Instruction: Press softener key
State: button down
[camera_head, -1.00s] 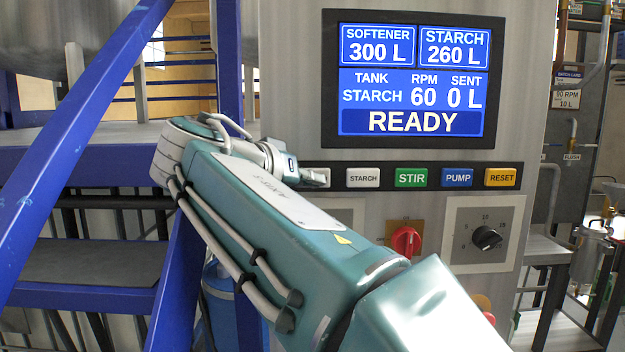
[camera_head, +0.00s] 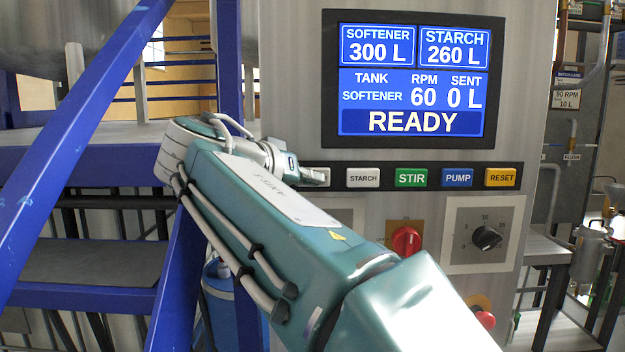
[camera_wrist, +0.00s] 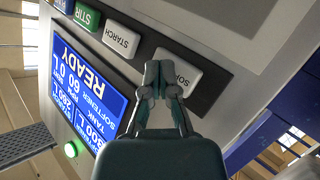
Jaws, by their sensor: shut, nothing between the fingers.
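The softener key (camera_wrist: 183,74) is a pale key at the end of the key row. In the wrist view its label is partly covered by my gripper (camera_wrist: 158,68), whose shut, empty fingertips are at the key, looking in contact with it. In the head view my arm hides most of the key, and a pale sliver of it (camera_head: 322,178) shows beside my gripper (camera_head: 308,177). The screen (camera_head: 411,79) reads tank SOFTENER, 60 RPM, sent 0 L, READY. It also shows softener 300 L and starch 260 L.
Beside the softener key are the starch key (camera_head: 363,178), green STIR key (camera_head: 411,178), blue PUMP key (camera_head: 457,178) and orange RESET key (camera_head: 501,178). Below are a red switch (camera_head: 406,240) and a black dial (camera_head: 486,238). Blue railings (camera_head: 85,130) stand at left.

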jog(key=shift+s, duration=0.1)
dwell(0.4)
jog(key=shift+s, duration=0.75)
jog(key=shift+s, duration=0.15)
jog(key=s, duration=0.4)
jog(key=shift+s+a, duration=0.1)
jog(key=shift+s, duration=0.3)
